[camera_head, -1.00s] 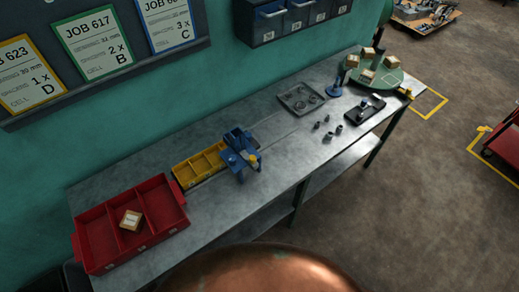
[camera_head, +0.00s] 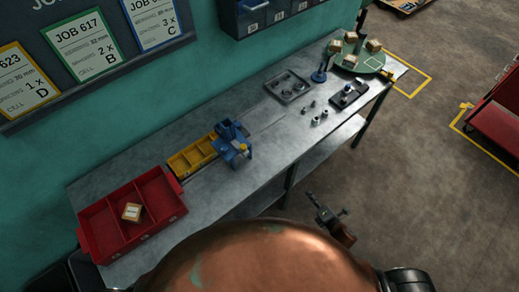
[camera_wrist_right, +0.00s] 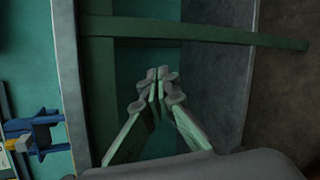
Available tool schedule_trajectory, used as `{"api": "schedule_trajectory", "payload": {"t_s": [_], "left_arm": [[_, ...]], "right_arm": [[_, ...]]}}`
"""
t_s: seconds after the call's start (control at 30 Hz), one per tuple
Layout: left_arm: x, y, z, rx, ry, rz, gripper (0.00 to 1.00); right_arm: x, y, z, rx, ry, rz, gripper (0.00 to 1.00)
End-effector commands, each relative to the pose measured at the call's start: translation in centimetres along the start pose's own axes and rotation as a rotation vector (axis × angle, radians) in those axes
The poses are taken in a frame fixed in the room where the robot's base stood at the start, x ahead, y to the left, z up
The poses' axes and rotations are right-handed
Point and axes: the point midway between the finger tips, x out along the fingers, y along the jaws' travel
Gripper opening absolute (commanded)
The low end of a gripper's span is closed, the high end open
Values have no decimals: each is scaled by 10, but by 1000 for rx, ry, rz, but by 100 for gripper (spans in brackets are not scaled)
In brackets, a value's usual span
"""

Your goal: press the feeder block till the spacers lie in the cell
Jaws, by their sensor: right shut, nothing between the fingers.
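Whether spacers lie in the feeder or in the tray's cells is too small to tell. My right gripper (camera_head: 324,212) is off the bench's front edge, right of the feeder and well apart from it. In the right wrist view, my right gripper (camera_wrist_right: 160,80) has its fingers together with nothing between them. The blue feeder (camera_wrist_right: 38,133) shows at that view's left edge. My left gripper is out of view.
A red bin (camera_head: 92,218) holding a small box (camera_head: 132,212) is at the bench's left end. Several small grey parts (camera_head: 315,121), a grey tray (camera_head: 272,85) and a green turntable (camera_head: 345,61) with boxes are to the right. The bench's front edge lies between gripper and feeder.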

Motion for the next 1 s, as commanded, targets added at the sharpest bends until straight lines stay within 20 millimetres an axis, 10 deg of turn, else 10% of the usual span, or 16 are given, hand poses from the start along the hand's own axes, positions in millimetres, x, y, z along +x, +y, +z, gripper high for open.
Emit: {"api": "schedule_trajectory", "payload": {"t_s": [0.1, 0.33, 1.0], "left_arm": [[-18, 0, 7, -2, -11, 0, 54], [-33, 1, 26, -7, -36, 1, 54], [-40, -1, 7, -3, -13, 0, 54]], "right_arm": [[-15, 135, 3, -461, 28, 238, 0], [-64, 283, -26, -1089, -18, 555, 0], [-69, 322, -41, -1246, -49, 635, 0]]}}
